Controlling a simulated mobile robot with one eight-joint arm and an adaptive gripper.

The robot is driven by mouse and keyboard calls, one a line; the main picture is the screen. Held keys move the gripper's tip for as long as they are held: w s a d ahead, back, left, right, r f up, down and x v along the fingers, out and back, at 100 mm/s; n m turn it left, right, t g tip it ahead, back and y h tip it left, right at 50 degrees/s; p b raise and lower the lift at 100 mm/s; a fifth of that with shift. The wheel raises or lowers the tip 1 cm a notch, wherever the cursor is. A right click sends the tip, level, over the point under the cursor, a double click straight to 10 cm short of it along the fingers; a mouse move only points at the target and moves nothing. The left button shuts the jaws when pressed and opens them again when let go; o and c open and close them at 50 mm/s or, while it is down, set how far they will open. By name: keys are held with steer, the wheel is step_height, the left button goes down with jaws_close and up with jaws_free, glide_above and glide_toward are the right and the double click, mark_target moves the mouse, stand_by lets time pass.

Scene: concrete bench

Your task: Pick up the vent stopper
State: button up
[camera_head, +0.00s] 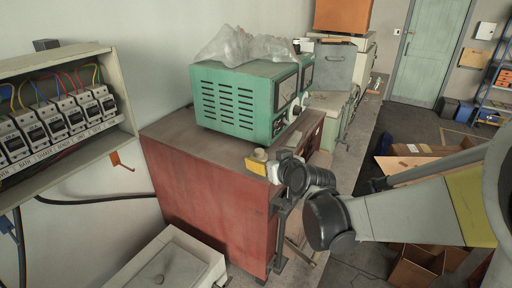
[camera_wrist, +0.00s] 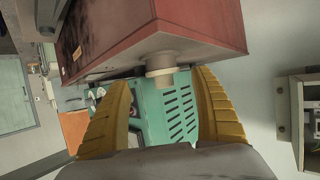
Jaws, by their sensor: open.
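The vent stopper appears to be a small pale beige knob (camera_head: 260,154) on the front part of the red cabinet's top, by the near corner. In the wrist view, which is turned over, the stopper (camera_wrist: 160,66) has a wide collar and a narrower end. My gripper (camera_head: 257,165) is at the cabinet's edge, beside the stopper, with a yellow finger partly in front of it. In the wrist view my gripper (camera_wrist: 162,80) has its two yellow fingers spread wide, with the stopper between and just beyond the tips. No contact is visible.
The red cabinet (camera_head: 205,190) carries a green meter box (camera_head: 235,102) behind the stopper, topped by crumpled clear plastic (camera_head: 248,46). An open breaker panel (camera_head: 60,115) hangs at left. A pale sink-like basin (camera_head: 170,265) lies below. Cardboard boxes (camera_head: 415,265) are on the floor at right.

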mark_target(261, 158)
steer(key=x, duration=0.5)
steer(key=shift+s+a+f, duration=0.1)
steer(key=shift+a, duration=0.1)
steer(key=shift+s, duration=0.1)
steer(key=c, duration=1.3)
